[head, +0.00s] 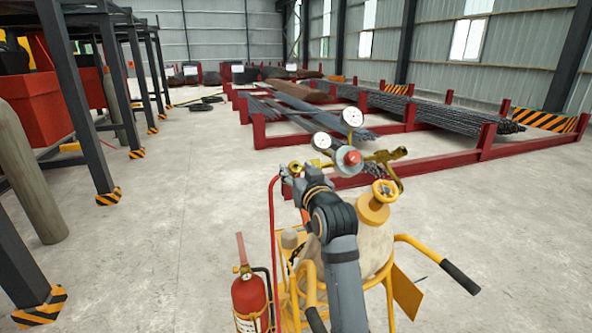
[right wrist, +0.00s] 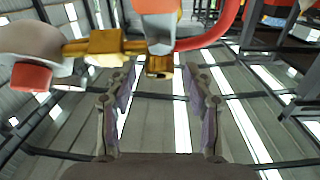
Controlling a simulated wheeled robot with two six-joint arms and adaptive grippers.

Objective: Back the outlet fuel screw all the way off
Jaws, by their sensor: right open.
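The brass regulator with two white-faced gauges (head: 352,117) and a red-capped knob (head: 351,158) sits on top of the cylinder cart. In the right wrist view a short brass screw-like fitting (right wrist: 159,66) hangs below a pale body beside the red hose (right wrist: 215,32). I take it for the outlet fuel screw, though its thread cannot be made out. My right gripper (right wrist: 160,103) is open. Its two fingers stand either side of the fitting's line, with visible space between. In the head view my right gripper (head: 293,180) is partly hidden by its own wrist. My left gripper is not in view.
A red fire extinguisher (head: 250,298) and yellow cart handles (head: 425,250) stand close by. Red racks with rebar (head: 440,112) lie beyond. Open concrete floor lies to the left.

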